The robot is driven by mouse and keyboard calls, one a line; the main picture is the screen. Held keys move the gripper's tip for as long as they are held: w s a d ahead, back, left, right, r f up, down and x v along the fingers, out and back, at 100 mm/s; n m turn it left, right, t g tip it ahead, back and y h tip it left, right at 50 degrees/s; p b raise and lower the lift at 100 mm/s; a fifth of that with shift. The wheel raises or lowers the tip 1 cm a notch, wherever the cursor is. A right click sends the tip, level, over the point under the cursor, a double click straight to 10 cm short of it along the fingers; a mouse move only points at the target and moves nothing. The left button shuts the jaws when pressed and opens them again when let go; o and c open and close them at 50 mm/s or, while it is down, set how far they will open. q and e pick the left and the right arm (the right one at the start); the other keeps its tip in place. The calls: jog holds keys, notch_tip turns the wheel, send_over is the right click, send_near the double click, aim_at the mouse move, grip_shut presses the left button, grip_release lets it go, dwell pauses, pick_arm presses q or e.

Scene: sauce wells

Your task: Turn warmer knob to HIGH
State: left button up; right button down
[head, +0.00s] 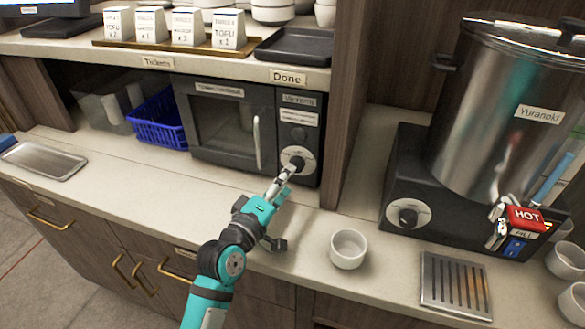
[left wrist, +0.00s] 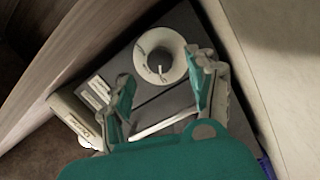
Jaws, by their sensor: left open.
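The warmer (head: 232,130) is a dark box with a glass door, a pale handle and a control panel on its right. Its knob (head: 297,162) is dark on a round white dial low on that panel. In the left wrist view the knob (left wrist: 158,68) stands on its white dial beyond and between my fingers. My left gripper (head: 282,180) is in front of the dial, fingers open on either side of the knob's line; it also shows in the left wrist view (left wrist: 162,80). I cannot tell whether a finger touches the dial. The dial's small marks are unreadable. My right gripper is out of view.
A white cup (head: 348,249) stands on the counter right of my left arm. A blue basket (head: 158,120) is left of the warmer. A wooden post (head: 345,90) rises at its right. A large steel pot (head: 495,110) with a red HOT tap (head: 527,219) sits further right.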

aim_at(296, 165)
pick_arm(q)
jog(key=shift+x, duration=2.35)
jog(key=c, duration=1.1)
